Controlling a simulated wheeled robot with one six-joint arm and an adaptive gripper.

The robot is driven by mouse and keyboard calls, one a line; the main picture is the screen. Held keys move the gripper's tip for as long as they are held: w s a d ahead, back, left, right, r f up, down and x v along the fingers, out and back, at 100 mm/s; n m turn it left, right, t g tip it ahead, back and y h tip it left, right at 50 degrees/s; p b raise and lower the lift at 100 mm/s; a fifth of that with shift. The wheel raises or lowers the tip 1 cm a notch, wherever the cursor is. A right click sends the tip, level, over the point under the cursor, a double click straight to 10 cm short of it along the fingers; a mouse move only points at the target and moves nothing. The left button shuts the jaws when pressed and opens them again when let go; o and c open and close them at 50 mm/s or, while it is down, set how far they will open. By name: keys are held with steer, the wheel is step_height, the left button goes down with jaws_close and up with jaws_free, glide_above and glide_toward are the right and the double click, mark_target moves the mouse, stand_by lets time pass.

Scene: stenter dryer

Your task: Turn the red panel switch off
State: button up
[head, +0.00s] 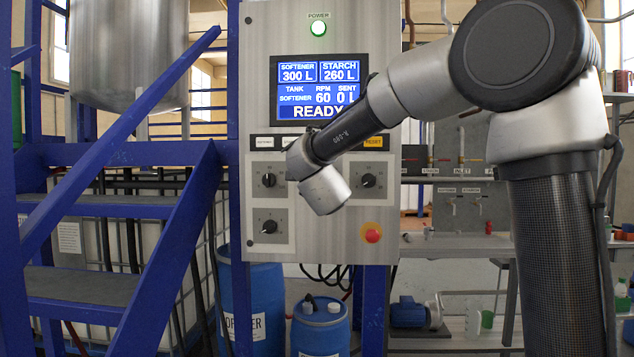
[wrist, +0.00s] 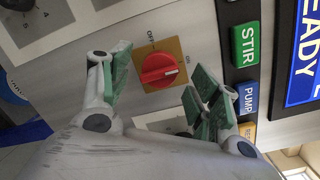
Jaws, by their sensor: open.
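The red panel switch (wrist: 158,71) shows in the wrist view on a yellow plate (wrist: 180,50) marked OFF and ON. Its handle lies nearly level in that picture, and its white mark points right, towards the ON side. My gripper (wrist: 162,78) is open, with one green-padded finger on the left of the switch and one on the right. The fingers look apart from the knob; how deep they reach is hard to tell. In the head view my arm's end covers the switch and the fingers cannot be made out.
The steel panel (head: 262,28) carries a blue screen (head: 320,85) reading READY, a lit green power lamp (head: 318,28), black knobs (head: 269,180) and a red round button (head: 372,233). The wrist view shows green STIR (wrist: 245,44) and blue PUMP (wrist: 247,99) buttons close on the right. Blue stairs (head: 170,250) stand left.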

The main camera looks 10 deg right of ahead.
steer(key=shift+w+d, duration=0.25)
steer(key=shift+w, duration=0.6)
steer(key=c, duration=1)
